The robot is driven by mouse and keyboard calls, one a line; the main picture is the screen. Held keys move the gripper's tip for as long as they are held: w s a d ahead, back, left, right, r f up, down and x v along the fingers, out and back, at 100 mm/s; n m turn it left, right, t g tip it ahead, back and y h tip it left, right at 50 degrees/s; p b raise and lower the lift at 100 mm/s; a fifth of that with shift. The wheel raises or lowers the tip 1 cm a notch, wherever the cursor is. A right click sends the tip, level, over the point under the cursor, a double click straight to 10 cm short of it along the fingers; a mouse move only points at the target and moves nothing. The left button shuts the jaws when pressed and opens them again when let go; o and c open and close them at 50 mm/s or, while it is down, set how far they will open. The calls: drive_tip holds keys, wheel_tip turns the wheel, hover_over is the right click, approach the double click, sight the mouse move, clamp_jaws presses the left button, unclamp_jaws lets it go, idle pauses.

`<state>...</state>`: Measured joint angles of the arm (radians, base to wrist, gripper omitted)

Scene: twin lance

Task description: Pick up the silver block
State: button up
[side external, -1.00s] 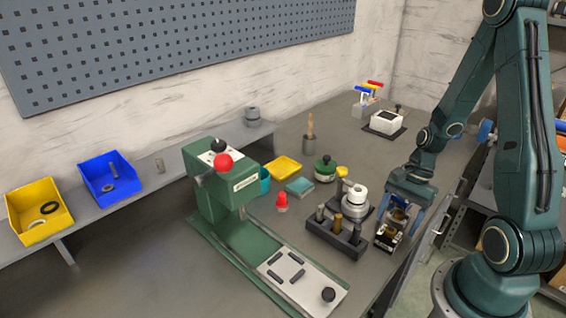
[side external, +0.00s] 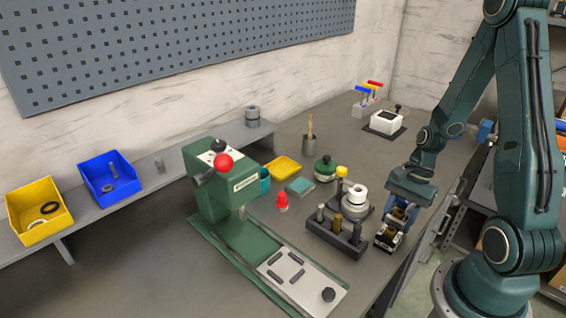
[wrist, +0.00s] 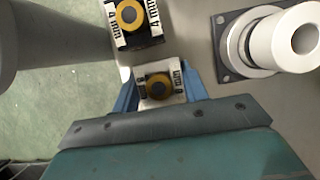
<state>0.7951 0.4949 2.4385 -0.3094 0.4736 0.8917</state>
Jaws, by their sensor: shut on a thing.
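A silver block (wrist: 177,96) with a dark-centred yellow ring and black lettering sits between the two blue fingers of my gripper (wrist: 160,88) in the wrist view. The fingers are shut on its two sides. In the side external view, my gripper (side external: 400,208) points down at the right edge of the bench, and its fingers partly hide the held block. A second silver block (wrist: 153,16), marked 4 mm, lies just ahead of the held one in the wrist view. It also shows in the side external view (side external: 387,238), in front of the gripper.
A white cylinder on a dark square base (wrist: 232,70) stands to the right of the gripper in the wrist view. A dark rack with upright pins (side external: 335,235) stands left of the blocks. A green press (side external: 222,190) is farther left. The bench edge drops off close by.

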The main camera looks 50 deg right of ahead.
drive_tip(key=shift+r, duration=0.15)
wheel_tip(320, 180, up, 20)
idle(0.8)
idle(0.5)
